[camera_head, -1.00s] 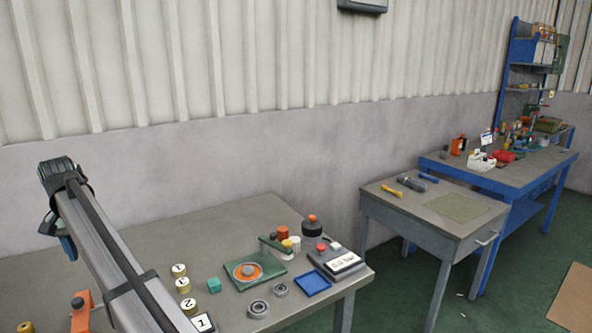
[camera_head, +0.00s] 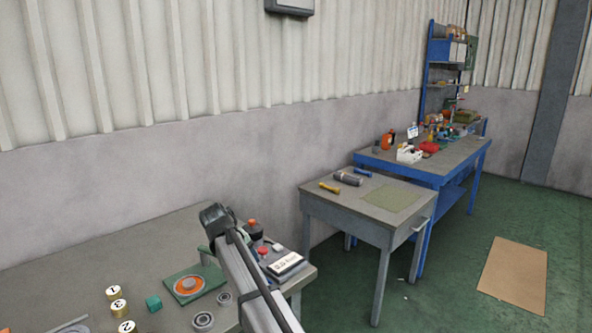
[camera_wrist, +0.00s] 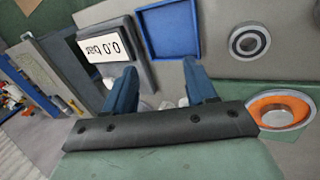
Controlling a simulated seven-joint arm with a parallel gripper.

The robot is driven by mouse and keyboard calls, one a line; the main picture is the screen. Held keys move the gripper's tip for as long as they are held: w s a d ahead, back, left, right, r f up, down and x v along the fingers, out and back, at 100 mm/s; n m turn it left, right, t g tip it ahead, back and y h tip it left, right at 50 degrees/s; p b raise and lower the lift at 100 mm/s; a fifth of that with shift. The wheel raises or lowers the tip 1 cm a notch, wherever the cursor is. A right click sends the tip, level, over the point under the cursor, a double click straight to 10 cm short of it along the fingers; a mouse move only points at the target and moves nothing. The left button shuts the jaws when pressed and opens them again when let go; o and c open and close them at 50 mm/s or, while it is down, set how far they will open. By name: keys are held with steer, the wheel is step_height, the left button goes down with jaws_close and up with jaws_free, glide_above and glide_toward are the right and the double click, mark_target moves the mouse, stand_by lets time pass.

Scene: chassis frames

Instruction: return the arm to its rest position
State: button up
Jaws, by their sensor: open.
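My arm rises from the bottom of the head view over the right part of the near table (camera_head: 60,252). Its dark upper end stands in front of the items at the table's back right. The fingers cannot be made out in the head view. No rest position is marked in either view.
A gauge box (camera_wrist: 103,48) reading 0.0 bar, a blue tray (camera_wrist: 168,32) and a bearing (camera_wrist: 249,41) lie below the gripper. A green plate (camera_head: 212,277), teal cube (camera_head: 153,303) and numbered brass cylinders (camera_head: 119,307) stand left of my arm. Open floor (camera_head: 440,225) lies right.

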steer(key=s+d+f+n+h, duration=0.1)
steer(key=d+f, duration=0.4)
steer(key=d, duration=0.9)
steer(key=s+d+f+h, duration=0.15)
steer(key=d+f, duration=0.35)
steer(key=d, duration=0.8)
steer(key=s+d+f+m+g+y, duration=0.1)
steer(key=s+d+f+m+g, duration=0.15)
steer(key=s+f, duration=1.05)
steer(key=s+d+f+m+g+y, duration=0.1)
steer(key=s+d+f+g+y, duration=0.2)
steer(key=s+f, duration=1)
steer(key=s+f+m+g+y, duration=0.1)
steer(key=s+f+m+g, duration=0.1)
steer(key=s+f, duration=0.6)
steer(key=s+f+m+g+y, duration=0.1)
steer(key=s+f+m+g, duration=0.1)
steer(key=s+f, duration=0.6)
steer(key=s+m, duration=0.1)
steer(key=s, duration=0.5)
steer(key=shift+s+f, duration=0.15)
steer(key=shift+s, duration=0.1)
